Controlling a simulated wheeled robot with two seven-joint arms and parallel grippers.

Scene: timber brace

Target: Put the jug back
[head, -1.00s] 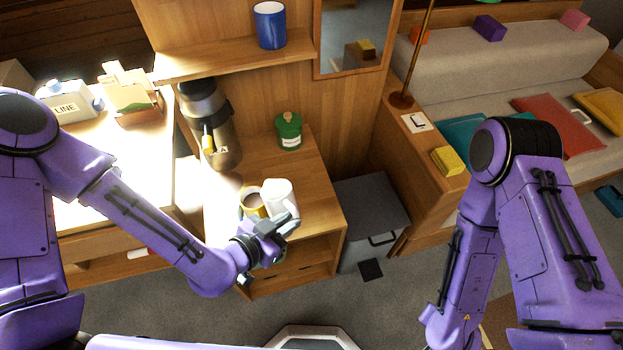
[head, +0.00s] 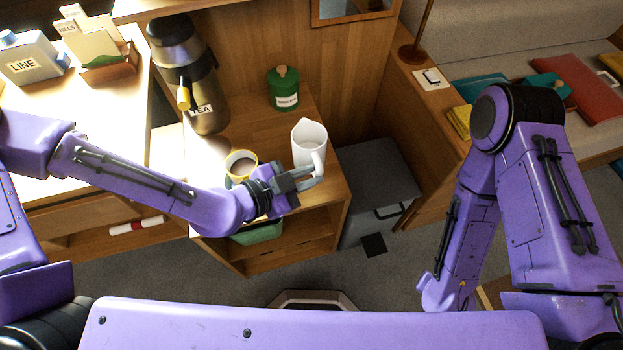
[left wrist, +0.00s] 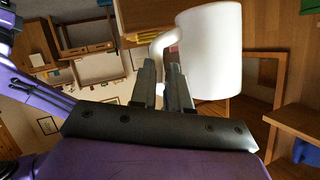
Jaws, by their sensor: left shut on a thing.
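The white jug (head: 307,142) is over the right part of the wooden cabinet top (head: 262,137), right of a yellow-rimmed mug (head: 241,164) with dark contents. My left gripper (head: 302,180) reaches in from the left and is shut on the jug's handle, which faces my side. In the left wrist view, the fingers (left wrist: 163,78) close at the handle's lower part, and the white body of the jug (left wrist: 210,52) stands beside them. The jug looks upright in the head view. I cannot tell whether its base touches the cabinet top. My right gripper is out of view.
A tea dispenser (head: 192,82) and a green lidded canister (head: 285,90) stand behind the mug and jug. A grey bin (head: 377,180) is right of the cabinet. A green container (head: 258,232) sits on the shelf below. The front of the cabinet top is narrow.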

